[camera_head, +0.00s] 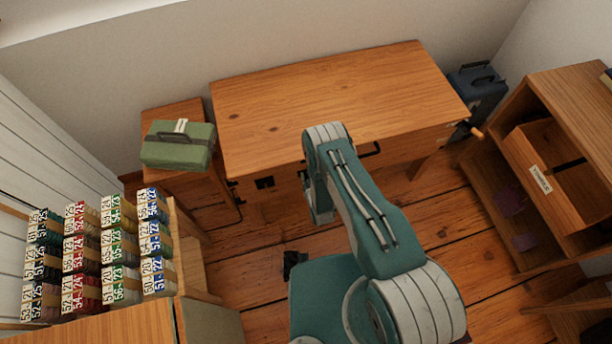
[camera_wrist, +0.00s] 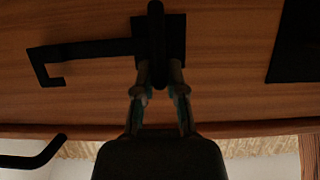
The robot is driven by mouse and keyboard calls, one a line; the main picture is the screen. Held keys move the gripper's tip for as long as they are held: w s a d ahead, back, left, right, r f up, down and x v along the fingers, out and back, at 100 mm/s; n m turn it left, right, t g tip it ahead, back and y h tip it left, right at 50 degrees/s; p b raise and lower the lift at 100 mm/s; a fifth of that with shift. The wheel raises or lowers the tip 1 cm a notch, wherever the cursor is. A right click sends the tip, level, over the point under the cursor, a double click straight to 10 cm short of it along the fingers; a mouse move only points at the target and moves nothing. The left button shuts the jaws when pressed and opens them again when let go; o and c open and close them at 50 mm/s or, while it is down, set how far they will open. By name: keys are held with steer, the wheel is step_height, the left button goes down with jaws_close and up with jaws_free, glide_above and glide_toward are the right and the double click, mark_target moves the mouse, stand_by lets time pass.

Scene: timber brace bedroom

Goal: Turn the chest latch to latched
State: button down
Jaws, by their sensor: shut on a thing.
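The wooden chest (camera_head: 330,100) stands against the back wall, its lid closed. In the wrist view its wood front (camera_wrist: 225,75) fills most of the picture. The black chest latch (camera_wrist: 172,32) has a square plate, an upright bar in the middle and a long arm reaching left to a hooked end. My gripper (camera_wrist: 160,82) is at the lower end of the upright bar, its two fingers shut on it from either side. In the head view my own arm hides the gripper and the gripped part.
A black handle (camera_wrist: 35,155) shows low left in the wrist view, and a dark plate (camera_wrist: 297,45) at right. A green box (camera_head: 178,150) sits on a side table left of the chest. Open shelves (camera_head: 525,105) stand right; stacked cards (camera_head: 100,250) are at left.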

mark_target(299, 174)
steer(key=shift+a, duration=0.1)
steer(key=a+n+t+h, duration=0.1)
steer(key=n, duration=0.2)
steer(key=f+n+t+h, duration=0.1)
steer(key=n+h, duration=0.1)
steer(key=n, duration=0.1)
steer(key=a+f+n+t+h, duration=0.1)
steer(key=n, duration=0.2)
steer(key=shift+s+a+n+h, duration=0.3)
steer(key=shift+s+h, duration=0.1)
steer(key=shift+a+f+n+t+h, duration=0.2)
steer(key=shift+n+t, duration=0.3)
steer(key=shift+n, duration=0.5)
steer(key=shift+d+f+n+t+h, duration=0.1)
steer(key=shift+f+n+t, duration=0.3)
steer(key=shift+n, duration=0.6)
steer(key=shift+r, duration=0.15)
steer(key=c, duration=0.7)
jaws_free()
steer(key=shift+a, duration=0.1)
